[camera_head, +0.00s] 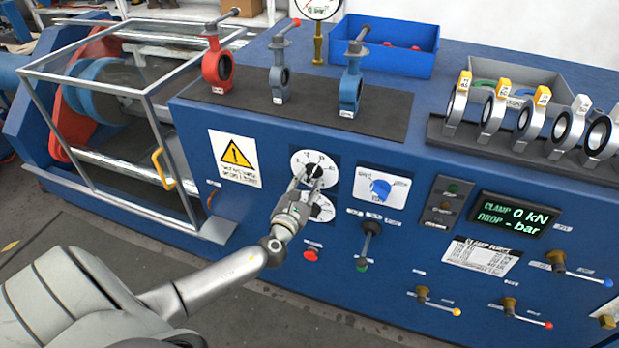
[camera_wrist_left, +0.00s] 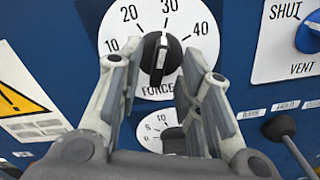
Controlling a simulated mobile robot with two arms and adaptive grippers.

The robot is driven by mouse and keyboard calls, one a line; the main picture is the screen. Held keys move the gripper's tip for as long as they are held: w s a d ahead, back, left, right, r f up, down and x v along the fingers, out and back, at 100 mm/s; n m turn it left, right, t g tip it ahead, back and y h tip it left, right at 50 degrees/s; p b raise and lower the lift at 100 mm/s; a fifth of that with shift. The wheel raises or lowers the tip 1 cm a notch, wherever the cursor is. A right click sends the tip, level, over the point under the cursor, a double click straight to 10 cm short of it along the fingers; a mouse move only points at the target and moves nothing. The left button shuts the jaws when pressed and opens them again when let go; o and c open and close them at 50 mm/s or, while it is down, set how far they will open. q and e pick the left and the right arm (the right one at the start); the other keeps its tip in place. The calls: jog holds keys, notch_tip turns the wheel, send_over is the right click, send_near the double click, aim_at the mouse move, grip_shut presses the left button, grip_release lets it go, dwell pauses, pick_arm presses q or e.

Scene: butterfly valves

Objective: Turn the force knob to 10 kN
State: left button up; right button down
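The black force knob (camera_wrist_left: 155,62) sits on a round white dial marked 10, 20, 30 and 40 (camera_wrist_left: 130,35). Its white pointer line points up, near the 30. In the head view the dial (camera_head: 300,159) is on the blue panel's front. My left gripper (camera_wrist_left: 156,65) is in front of this dial, its fingers apart on either side of the knob with gaps visible. In the head view my left gripper (camera_head: 305,182) reaches up to the dial from below. The display (camera_head: 515,215) reads clamp 0 kN and drop - bar. My right gripper is not in view.
A second white dial (camera_wrist_left: 152,126) is just below, partly hidden by my gripper. A blue shut/vent knob (camera_head: 380,188) and a black lever (camera_head: 368,240) are to the right. A red button (camera_head: 311,254) is below. Valves stand on top, and a guard cage (camera_head: 110,90) is left.

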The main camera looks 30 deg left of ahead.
pick_arm(q)
jog(key=shift+x, duration=1.1)
jog(key=shift+c, duration=0.5)
grip_shut()
